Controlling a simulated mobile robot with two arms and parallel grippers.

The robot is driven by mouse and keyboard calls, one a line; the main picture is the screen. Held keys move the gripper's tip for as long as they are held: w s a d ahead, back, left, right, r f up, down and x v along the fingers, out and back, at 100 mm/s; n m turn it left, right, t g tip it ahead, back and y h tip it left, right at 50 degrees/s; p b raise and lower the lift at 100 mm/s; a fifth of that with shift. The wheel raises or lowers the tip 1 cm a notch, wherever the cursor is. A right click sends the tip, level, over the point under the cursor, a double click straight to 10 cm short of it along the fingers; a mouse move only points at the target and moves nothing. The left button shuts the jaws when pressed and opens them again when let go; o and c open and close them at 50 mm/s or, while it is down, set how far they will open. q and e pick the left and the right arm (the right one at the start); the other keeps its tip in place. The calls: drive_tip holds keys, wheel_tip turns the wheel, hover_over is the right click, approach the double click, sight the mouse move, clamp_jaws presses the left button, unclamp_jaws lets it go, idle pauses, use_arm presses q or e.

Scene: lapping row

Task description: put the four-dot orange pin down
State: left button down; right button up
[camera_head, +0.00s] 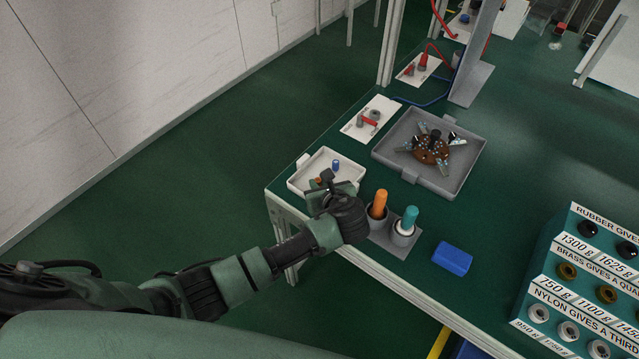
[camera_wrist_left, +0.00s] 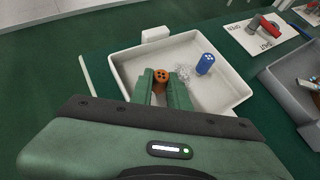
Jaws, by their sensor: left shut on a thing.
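My left gripper (camera_wrist_left: 166,92) is shut on an orange pin (camera_wrist_left: 162,78) with dark dots on its end. It holds the pin over the near left part of a white tray (camera_wrist_left: 215,114). I cannot tell whether the pin touches the tray floor. In the head view the left gripper (camera_head: 323,188) hides most of the pin and part of the white tray (camera_head: 297,184). A blue pin (camera_wrist_left: 205,64) with dots on its top stands in the tray, to the right of the orange pin; it also shows in the head view (camera_head: 336,165). My right gripper is not in view.
Right of my left gripper stand holders with an orange-handled tool (camera_head: 379,203) and a teal-handled tool (camera_head: 410,219). A blue block (camera_head: 452,258) lies farther right. A grey tray (camera_head: 386,152) with a brown disc assembly (camera_head: 431,149) stands behind. A labelled rack (camera_head: 560,285) is at right.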

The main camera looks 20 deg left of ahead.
use_arm(q)
drive_tip(key=shift+f, duration=0.1)
drive_tip(key=c, duration=1.4)
unclamp_jaws()
drive_tip(key=shift+o, duration=0.2)
drive_tip(key=shift+s+d+r, duration=0.15)
drive_tip(key=shift+s+r, duration=0.05)
drive_tip(key=shift+r, duration=0.05)
drive_tip(key=v, duration=1.1)
drive_tip(key=shift+s+r, duration=0.15)
drive_tip(key=shift+r, duration=0.05)
